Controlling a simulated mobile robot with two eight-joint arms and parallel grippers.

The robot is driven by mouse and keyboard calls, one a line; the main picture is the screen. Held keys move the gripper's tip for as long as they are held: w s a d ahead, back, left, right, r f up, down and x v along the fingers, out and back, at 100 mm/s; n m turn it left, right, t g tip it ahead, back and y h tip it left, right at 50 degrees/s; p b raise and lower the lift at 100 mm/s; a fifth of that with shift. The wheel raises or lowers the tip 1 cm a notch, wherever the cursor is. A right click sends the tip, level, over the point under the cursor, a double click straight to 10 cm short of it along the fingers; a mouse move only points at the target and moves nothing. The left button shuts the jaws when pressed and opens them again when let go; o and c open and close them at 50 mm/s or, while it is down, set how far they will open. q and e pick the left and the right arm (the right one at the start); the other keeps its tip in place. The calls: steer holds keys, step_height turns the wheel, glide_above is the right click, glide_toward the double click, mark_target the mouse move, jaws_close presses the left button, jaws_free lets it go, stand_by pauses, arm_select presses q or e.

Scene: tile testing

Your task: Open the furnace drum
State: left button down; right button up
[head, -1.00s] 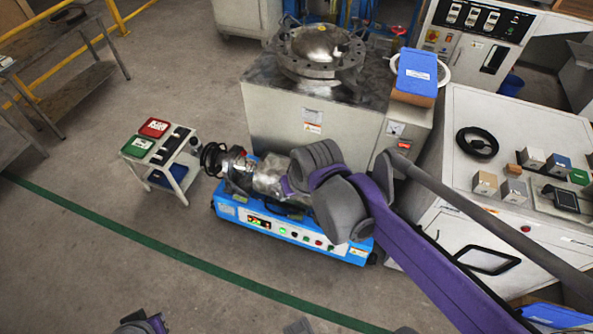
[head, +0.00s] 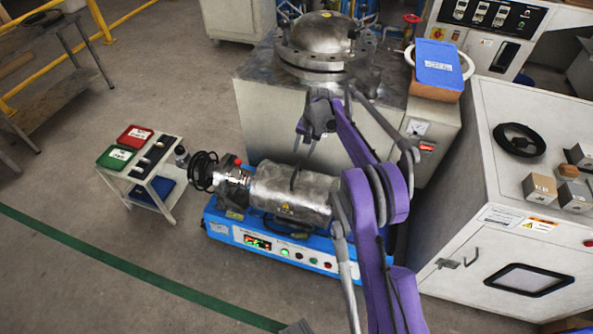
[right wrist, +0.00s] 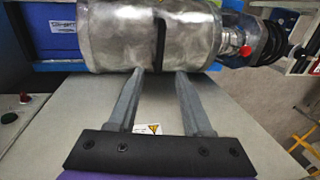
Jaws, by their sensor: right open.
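The furnace drum (head: 290,192) is a silver, foil-like cylinder lying level on a blue machine base (head: 270,240). A dark strip (head: 294,178) crosses its middle. My purple arm hides the drum's right end in the head view. My right gripper (head: 305,146) is behind the drum, in front of the steel-topped cabinet, with its fingers pointing down toward the drum. In the right wrist view the gripper (right wrist: 160,72) is open and empty. Its fingertips are close to the drum (right wrist: 110,35), either side of the dark strip; contact cannot be told. My left gripper is out of view.
A pale cabinet (head: 275,130) with a domed steel vessel (head: 322,42) stands right behind the drum. A white bench (head: 500,195) stands at the right. A small cart (head: 150,178) with red and green boxes is at the left. The floor in front is clear.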

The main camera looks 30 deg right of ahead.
mark_target(297, 169)
steer(key=f, duration=0.3)
steer(key=w+a+f+b, duration=0.1)
steer(key=f, duration=0.3)
steer(key=f+b, duration=0.1)
steer(key=f, duration=0.2)
steer(key=shift+w+a+f, duration=0.15)
steer(key=shift+w+f, duration=0.1)
steer(key=shift+w, duration=0.1)
jaws_close()
stand_by(0.9)
